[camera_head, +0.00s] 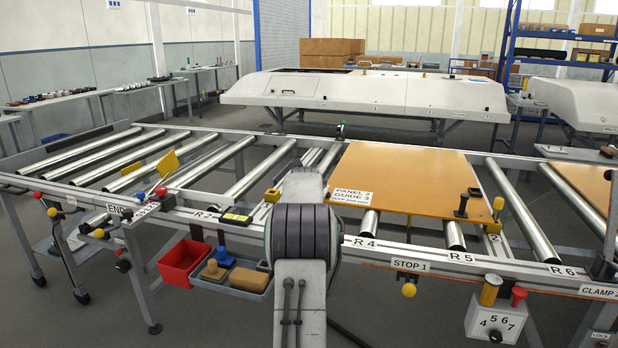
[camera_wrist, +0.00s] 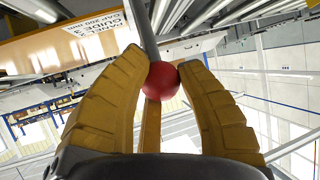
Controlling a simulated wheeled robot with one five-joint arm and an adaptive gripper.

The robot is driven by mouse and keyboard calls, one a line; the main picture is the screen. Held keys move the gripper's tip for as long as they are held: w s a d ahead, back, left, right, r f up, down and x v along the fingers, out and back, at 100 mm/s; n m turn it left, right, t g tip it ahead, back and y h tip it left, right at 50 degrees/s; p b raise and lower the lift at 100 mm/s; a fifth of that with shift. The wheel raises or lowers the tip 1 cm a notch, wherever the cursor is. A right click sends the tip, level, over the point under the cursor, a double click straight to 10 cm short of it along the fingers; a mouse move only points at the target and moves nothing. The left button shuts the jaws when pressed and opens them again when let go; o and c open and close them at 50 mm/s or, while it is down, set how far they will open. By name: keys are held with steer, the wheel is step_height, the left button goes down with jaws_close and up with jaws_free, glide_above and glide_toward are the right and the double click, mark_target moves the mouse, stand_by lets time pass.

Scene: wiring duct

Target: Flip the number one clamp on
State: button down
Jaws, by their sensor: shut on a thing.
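In the wrist view, my gripper (camera_wrist: 165,73) has its yellow fingers closed around a red ball knob (camera_wrist: 162,82). The knob is on the end of a grey lever (camera_wrist: 144,28) that runs up out of the picture. No number shows on this lever. The orange panel marked PANEL 2 GUIDE 3 (camera_wrist: 60,50) is close by, upside down in this view. In the head view, my arm stands in front of the bench's near rail, and my gripper and the held knob cannot be made out. A sign beginning CLAMP (camera_head: 598,291) is at the far right, partly cut off.
The orange panel (camera_head: 405,180) lies on the rollers right of my arm. A red bin (camera_head: 185,262) and a grey tray (camera_head: 248,281) hang under the near rail. A STOP 1 sign (camera_head: 411,265) and a selector box (camera_head: 496,322) are at the right front.

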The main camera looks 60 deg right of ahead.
steer(key=shift+w, duration=0.1)
stand_by(0.5)
steer(key=c, duration=0.8)
jaws_free()
steer(key=shift+d, duration=0.1)
steer(key=v, duration=1.2)
steer(key=shift+r, duration=0.2)
steer(key=shift+d, duration=0.1)
